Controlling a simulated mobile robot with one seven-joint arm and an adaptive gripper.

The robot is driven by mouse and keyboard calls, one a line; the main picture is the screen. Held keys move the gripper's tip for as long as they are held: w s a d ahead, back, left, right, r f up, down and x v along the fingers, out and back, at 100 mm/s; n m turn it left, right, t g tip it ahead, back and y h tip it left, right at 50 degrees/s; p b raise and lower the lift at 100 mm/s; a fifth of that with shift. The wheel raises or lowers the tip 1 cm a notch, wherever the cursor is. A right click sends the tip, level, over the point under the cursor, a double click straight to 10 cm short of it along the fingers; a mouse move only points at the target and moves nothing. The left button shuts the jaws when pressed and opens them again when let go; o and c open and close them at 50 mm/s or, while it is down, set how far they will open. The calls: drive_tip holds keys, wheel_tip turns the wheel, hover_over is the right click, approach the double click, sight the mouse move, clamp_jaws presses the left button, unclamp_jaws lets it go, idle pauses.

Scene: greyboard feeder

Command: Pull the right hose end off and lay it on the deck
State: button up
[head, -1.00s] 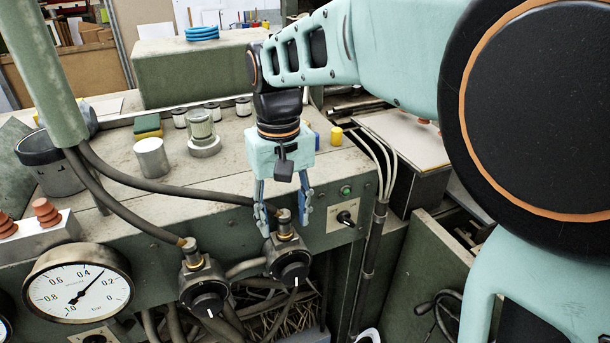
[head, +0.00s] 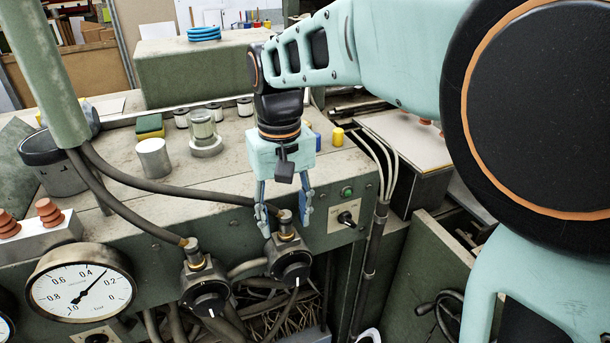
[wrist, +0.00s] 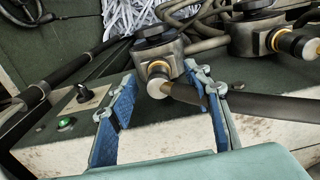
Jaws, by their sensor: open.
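The right hose end (head: 284,217) sits on the brass fitting of the right regulator (head: 292,265); in the wrist view the hose end (wrist: 182,92) runs from that fitting to the right. The dark right hose (head: 180,189) lies back across the grey deck (head: 225,177). My gripper (head: 284,215) is open, pointing down, with its blue fingers either side of the hose end in the head view. In the wrist view the right finger (wrist: 212,100) overlaps the hose and the left finger (wrist: 118,112) stands clear; I cannot tell whether they touch it.
The left hose end (head: 190,243) is on the left regulator (head: 204,290). A metal cylinder (head: 153,158) and a glass-like jar (head: 203,130) stand on the deck. A pressure gauge (head: 80,285) is at the front left. A black knob (head: 346,218) and green lamp (head: 348,191) are right of my gripper.

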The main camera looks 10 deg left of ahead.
sight(284, 213)
idle(0.4)
clamp_jaws()
drive_tip(key=shift+r, duration=0.2)
drive_tip(key=shift+r+p, duration=2.65)
drive_tip(key=shift+r, duration=0.2)
